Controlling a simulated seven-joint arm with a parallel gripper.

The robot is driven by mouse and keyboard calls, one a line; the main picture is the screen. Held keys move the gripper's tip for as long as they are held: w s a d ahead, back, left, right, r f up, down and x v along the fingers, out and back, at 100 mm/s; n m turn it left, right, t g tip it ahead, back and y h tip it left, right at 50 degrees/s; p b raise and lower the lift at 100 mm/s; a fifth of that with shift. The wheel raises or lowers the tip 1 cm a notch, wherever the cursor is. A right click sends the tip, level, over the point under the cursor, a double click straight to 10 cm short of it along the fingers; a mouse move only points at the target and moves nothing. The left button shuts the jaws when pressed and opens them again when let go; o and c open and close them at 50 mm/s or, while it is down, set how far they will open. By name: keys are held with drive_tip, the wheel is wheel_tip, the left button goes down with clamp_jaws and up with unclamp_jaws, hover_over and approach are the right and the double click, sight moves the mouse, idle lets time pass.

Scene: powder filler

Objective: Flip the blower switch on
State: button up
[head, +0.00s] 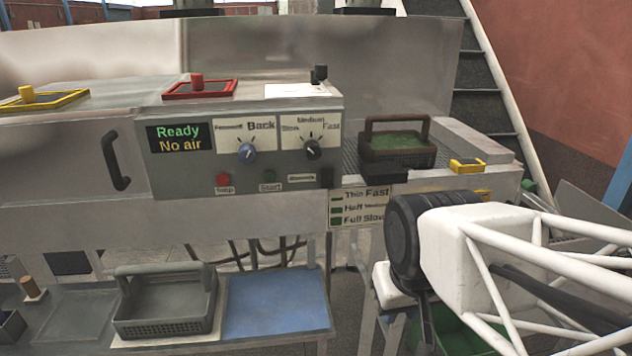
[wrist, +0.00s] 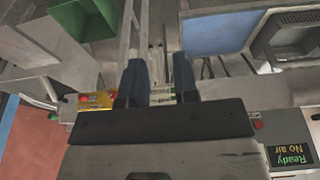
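The control panel (head: 240,160) stands at the centre of the head view. A small black switch (head: 326,177) is at its lower right, beside a label too small to read. Its position, up or down, cannot be told. The panel display (head: 179,138) reads "Ready" and "No air". My gripper (wrist: 160,80) shows in the wrist view with two dark fingers spread apart and nothing between them. In the head view my arm's end is to the right of the panel, apart from it, and hides part of its own fingers. The switch cannot be made out in the wrist view.
A brown basket (head: 395,153) of green stuff sits right of the panel. A grey basket (head: 165,322) stands below.

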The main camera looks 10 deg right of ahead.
drive_tip(key=shift+w+f, duration=0.1)
drive_tip(key=shift+w, duration=0.3)
drive_tip(key=shift+c, duration=1.2)
drive_tip(key=w+n+t, duration=0.2)
drive_tip(key=w, duration=0.2)
drive_tip(key=w+a+n+t, duration=0.1)
drive_tip(key=w+n+t, duration=0.1)
drive_tip(key=w, duration=0.3)
drive_tip(key=w+a+f+n+t, duration=0.1)
drive_tip(key=w+n+t, duration=0.1)
drive_tip(key=w+n, duration=0.2)
drive_tip(key=shift+w+y, duration=0.3)
drive_tip(key=shift+w, duration=0.05)
clamp_jaws()
drive_tip(key=w+a+r+n+t, duration=0.1)
drive_tip(key=w+r+n+t, duration=0.1)
drive_tip(key=w+n+t, duration=0.5)
drive_tip(key=shift+w+a+n, duration=0.15)
drive_tip(key=shift+w+n, duration=1.25)
drive_tip(key=shift+w, duration=0.85)
